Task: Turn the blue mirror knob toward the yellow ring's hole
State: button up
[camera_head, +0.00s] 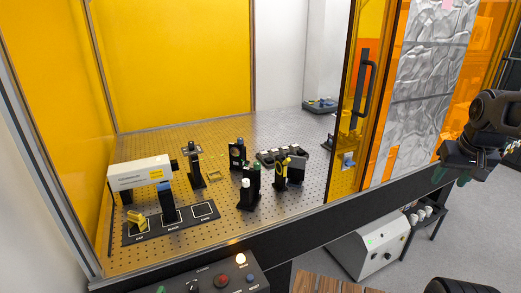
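A small blue knob (240,142) tops a black mount near the middle of the perforated optical table. A mount right of it shows a thin yellow curve, which looks like the yellow ring (278,171); its hole is too small to make out. A yellow knob (289,160) is beside it. The angle of the blue knob's mirror is hard to tell. My gripper (461,168) is at the far right, outside the enclosure and well away from the knob. It points down and appears empty; its finger opening is unclear.
The orange door panel (371,90) and its frame stand between my gripper and the mounts. Green-topped (258,168) and white-topped (245,184) posts crowd the blue knob. A white laser box (140,173) and a black labelled tray (132,237) are at left.

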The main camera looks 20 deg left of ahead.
jog(key=w+a+f+n+g, duration=0.2)
jog(key=a+f+n, duration=0.15)
jog(key=a, duration=0.75)
jog(key=w+a+f+n+g+h, duration=0.15)
jog(key=a+n, duration=0.35)
jog(key=a, duration=0.5)
jog(key=w+a+f+n+g, duration=0.2)
jog(key=a+f+n+g, duration=0.15)
jog(key=a, duration=0.75)
jog(key=n+t+y, duration=0.3)
jog(key=n+y, duration=0.2)
jog(key=y, duration=0.1)
send_near(242, 139)
jog(key=x, duration=0.9)
jog(key=shift+w+a+r, duration=0.15)
jog(key=shift+a+r, duration=0.05)
jog(key=shift+a, duration=0.2)
jog(key=c, duration=1)
